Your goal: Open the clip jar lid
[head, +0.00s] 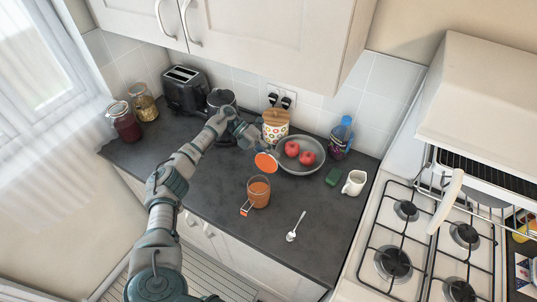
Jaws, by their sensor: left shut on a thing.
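The clip jar (259,192) is clear with orange contents and stands upright on the dark counter. Its round lid (266,163) is raised, tilted up at the jar's back edge, with its orange face towards me. My right gripper is not in view.
Behind my gripper are a kettle (221,98), toaster (186,90) and dotted canister (276,124). A fruit bowl (316,168) stands right of the lid. A spoon (296,227) lies to the jar's right. The front-left counter is clear. A gas hob (413,245) is at right.

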